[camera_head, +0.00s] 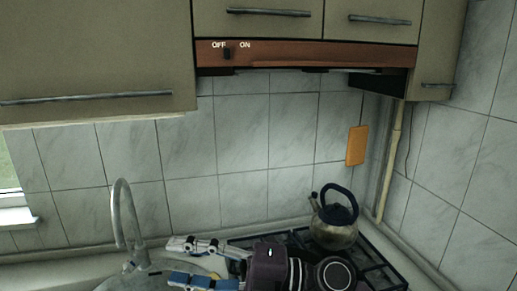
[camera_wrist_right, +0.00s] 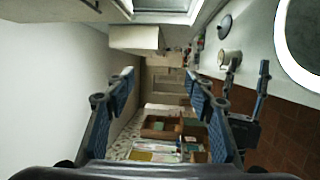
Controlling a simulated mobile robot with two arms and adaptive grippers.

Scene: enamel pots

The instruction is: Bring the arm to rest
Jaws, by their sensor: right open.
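My right gripper (camera_head: 180,262) is at the bottom of the head view, above the counter by the sink, pointing left. Its two fingers are spread apart with nothing between them. The right wrist view also shows the gripper (camera_wrist_right: 160,90) open and empty, with blue pads on the fingers. My right arm's dark wrist comes in from the bottom, in front of the stove.
A kettle (camera_head: 335,230) stands on the stove (camera_head: 378,272). A tap (camera_head: 127,215) rises left of my right gripper. Cabinets and a range hood (camera_head: 300,54) hang above. In the wrist view, a pale pot (camera_wrist_right: 231,60) and a dark round thing (camera_wrist_right: 225,26) are on the counter.

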